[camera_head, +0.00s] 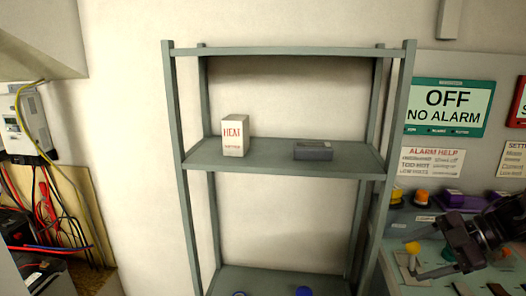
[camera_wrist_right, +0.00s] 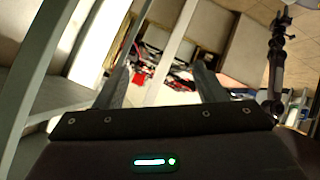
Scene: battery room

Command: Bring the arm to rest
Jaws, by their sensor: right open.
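My right gripper (camera_head: 428,262) is at the lower right of the head view, in front of the sloping control panel (camera_head: 440,225) and right of the shelf rack. In the right wrist view its two fingers (camera_wrist_right: 161,78) stand wide apart with nothing between them. My right arm comes in from the right edge of the head view. My left gripper does not show in the head view.
The grey-green shelf rack (camera_head: 284,52) stands close on the left. Its middle shelf holds a white HEAT box (camera_head: 235,136) and a dark grey block (camera_head: 313,151). Coloured knobs line the panel. Cables and batteries are at far left. Pale wall lies between them and the rack.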

